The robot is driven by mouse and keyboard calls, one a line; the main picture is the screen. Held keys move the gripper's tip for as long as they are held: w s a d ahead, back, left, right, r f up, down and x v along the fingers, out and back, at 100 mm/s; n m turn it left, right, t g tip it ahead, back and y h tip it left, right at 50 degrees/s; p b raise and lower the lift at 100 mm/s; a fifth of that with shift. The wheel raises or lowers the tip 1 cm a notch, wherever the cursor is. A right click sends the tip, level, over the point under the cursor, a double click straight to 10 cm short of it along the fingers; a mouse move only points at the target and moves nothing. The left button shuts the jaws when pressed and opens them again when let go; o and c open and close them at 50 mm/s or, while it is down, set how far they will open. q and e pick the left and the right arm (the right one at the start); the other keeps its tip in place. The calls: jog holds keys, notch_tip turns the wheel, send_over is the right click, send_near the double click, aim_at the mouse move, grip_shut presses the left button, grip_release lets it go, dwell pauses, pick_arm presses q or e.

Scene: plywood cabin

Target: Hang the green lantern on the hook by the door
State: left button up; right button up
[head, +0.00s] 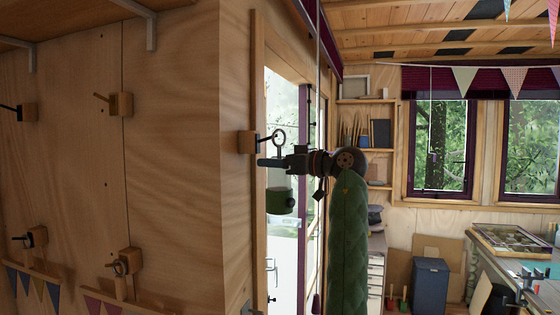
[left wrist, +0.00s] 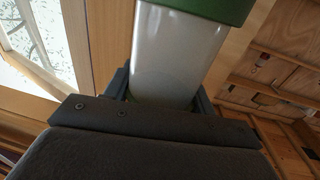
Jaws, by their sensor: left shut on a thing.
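The lantern shows in the head view as a green lower part (head: 280,202) below my gripper and a ring (head: 279,138) above it. My left gripper (head: 273,163) is shut on the lantern, which hangs upright. In the left wrist view the lantern's pale body (left wrist: 178,55) stands between the jaws, with a green part at the top edge. The hook by the door is a dark peg on a wooden block (head: 247,142) at the wall's corner. The ring is beside the peg's tip; I cannot tell whether they touch. My right gripper is not in view.
Several other wooden blocks with dark pegs, such as this one (head: 121,104), are on the left plywood wall. The glazed door (head: 285,100) is behind the lantern. Shelves (head: 366,150) and a blue-grey bin (head: 430,282) stand further back. A workbench is at the right.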

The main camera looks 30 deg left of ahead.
pick_arm(q)
jog(key=a, duration=0.1)
jog(key=a+f+b, duration=0.1)
jog(key=s+a, duration=0.1)
jog(key=a, duration=0.1)
jog(key=shift+a+f, duration=0.1)
jog(key=shift+f, duration=0.1)
dwell(0.6)
jog(key=shift+b, duration=0.35)
dwell(0.4)
